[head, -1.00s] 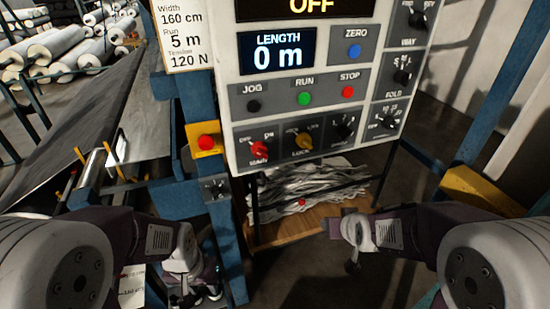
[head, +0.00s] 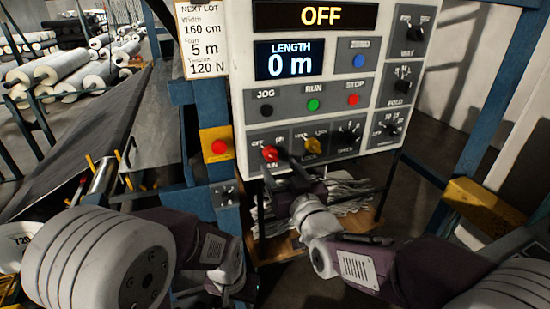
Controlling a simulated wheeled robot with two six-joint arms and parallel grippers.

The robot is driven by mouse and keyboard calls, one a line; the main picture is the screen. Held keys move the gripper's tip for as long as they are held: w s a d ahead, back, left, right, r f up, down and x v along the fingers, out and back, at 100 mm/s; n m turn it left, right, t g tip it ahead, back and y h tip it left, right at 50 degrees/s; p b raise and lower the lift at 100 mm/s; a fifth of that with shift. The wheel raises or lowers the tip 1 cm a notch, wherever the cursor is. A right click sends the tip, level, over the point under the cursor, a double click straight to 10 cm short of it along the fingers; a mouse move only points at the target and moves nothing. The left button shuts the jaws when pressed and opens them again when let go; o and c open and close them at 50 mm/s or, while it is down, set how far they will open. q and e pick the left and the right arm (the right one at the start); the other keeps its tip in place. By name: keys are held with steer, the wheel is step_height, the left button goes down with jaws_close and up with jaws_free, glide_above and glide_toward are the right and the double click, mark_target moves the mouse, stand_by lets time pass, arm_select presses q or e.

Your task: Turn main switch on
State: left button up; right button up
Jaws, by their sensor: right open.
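The main switch (head: 270,153) is a red rotary knob at the lower left of the grey control panel (head: 240,70), with its label partly covered by my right gripper. The yellow display (head: 320,16) reads OFF. My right gripper (head: 275,168) reaches up from the lower right. It is open, its fingertips close below and beside the red knob; I cannot tell whether they touch it. My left gripper (head: 212,293) is low at the left, away from the panel, partly hidden and dark; its fingers are unclear.
A yellow lock knob (head: 311,146) sits right of the red knob. JOG, RUN (head: 313,104) and STOP buttons are above. A red button on a yellow box (head: 218,146) is on the blue post to the left. White scrap (head: 350,188) lies on a shelf below.

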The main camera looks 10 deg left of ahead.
mark_target(274, 158)
steer(key=p+x, duration=0.1)
steer(key=x, duration=0.4)
steer(key=shift+w+a, duration=0.1)
steer(key=shift+w, duration=0.15)
